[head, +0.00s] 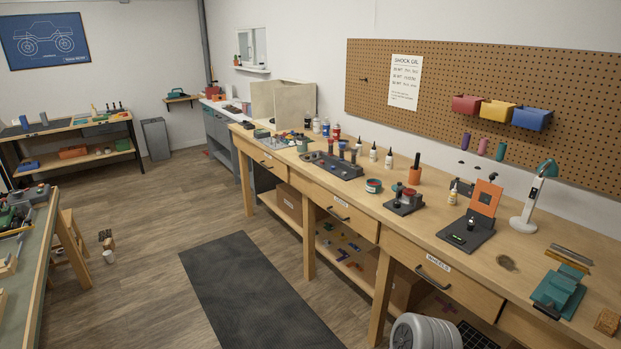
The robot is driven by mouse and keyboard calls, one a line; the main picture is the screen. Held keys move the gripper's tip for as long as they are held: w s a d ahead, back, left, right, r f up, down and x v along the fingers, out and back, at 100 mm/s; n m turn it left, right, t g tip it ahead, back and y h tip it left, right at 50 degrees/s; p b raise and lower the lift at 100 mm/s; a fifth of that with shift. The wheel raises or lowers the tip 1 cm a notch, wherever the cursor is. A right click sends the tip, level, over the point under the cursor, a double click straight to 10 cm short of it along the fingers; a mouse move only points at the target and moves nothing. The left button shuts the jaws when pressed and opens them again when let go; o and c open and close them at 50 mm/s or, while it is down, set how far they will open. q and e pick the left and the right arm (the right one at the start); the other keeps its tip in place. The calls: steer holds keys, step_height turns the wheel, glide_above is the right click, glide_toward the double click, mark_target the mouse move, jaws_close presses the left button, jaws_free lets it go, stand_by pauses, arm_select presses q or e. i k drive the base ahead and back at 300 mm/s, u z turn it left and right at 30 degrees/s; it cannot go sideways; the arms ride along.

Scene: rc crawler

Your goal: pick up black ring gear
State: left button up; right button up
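I cannot pick out a black ring gear with certainty; the small parts on the benches are too small to tell apart. The long wooden workbench (400,222) runs along the right wall. On it a dark tray (345,172) holds several small round and upright parts. A small flat brownish round thing (506,263) lies near the bench's right end. Neither of my grippers is in view.
A dark floor mat (262,300) lies in front of the bench, with clear wooden floor to its left. A green-topped table (38,275) with a stool (70,245) stands at left. An orange-and-black device (470,230) and a lamp (527,215) stand on the bench.

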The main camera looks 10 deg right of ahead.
mark_target(409, 192)
steer(key=u, duration=0.35)
steer(key=i, duration=2)
steer(key=z, duration=1.05)
steer(key=i, duration=1.05)
steer(key=z, duration=1.05)
